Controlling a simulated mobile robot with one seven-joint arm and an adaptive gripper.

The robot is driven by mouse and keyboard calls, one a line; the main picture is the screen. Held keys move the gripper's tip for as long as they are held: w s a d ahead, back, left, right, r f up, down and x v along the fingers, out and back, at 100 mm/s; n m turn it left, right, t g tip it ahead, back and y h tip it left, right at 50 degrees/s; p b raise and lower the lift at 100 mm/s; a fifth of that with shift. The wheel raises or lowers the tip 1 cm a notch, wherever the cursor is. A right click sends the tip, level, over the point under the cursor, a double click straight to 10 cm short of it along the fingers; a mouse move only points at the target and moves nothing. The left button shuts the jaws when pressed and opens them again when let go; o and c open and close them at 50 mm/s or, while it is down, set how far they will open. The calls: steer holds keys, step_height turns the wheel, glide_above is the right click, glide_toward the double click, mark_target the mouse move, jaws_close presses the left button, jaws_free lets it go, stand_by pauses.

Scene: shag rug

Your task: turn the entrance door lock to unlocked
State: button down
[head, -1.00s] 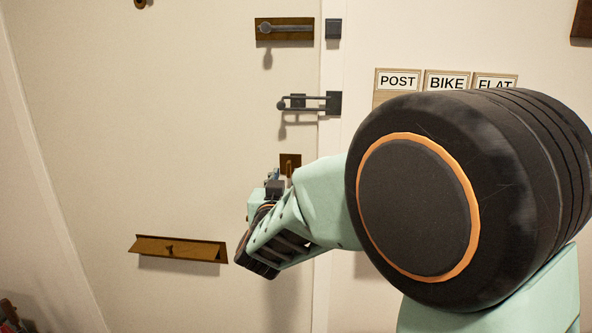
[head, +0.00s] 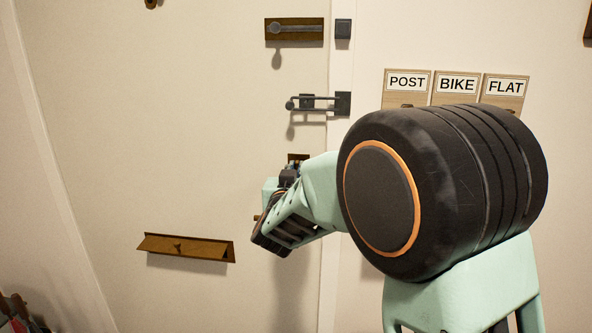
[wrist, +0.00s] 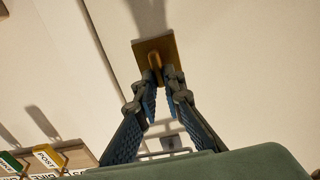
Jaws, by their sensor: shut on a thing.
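The entrance door (head: 180,120) fills the left of the head view and looks closed. Its lock is a small brass plate (head: 298,156) below the latch guard, mostly covered by my gripper (head: 290,172). In the wrist view the square brass plate (wrist: 142,50) shows clearly, with a small brass thumb-turn (wrist: 155,61) standing out from it. My gripper's fingertips (wrist: 160,78) are closed in on the two sides of the thumb-turn and hold its end. Its exact turn angle is hard to tell.
Above the lock are a swing-bar guard (head: 318,103) and a bolt on a brass plate (head: 294,29). A brass letter flap (head: 186,247) is at lower left. A board with POST, BIKE and FLAT labels (head: 457,86) hangs on the right wall.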

steer(key=shift+f+m+b, duration=0.15)
steer(key=shift+m+b, duration=0.25)
steer(key=shift+b, duration=0.2)
steer(key=m+b, duration=1)
steer(key=m, duration=0.1)
steer(key=d+f+m+b, duration=0.1)
steer(key=m+b, duration=0.4)
steer(key=b, duration=0.1)
steer(key=shift+m, duration=0.7)
steer(key=c, duration=2)
jaws_free()
steer(key=shift+c, duration=0.2)
steer(key=shift+r, duration=0.1)
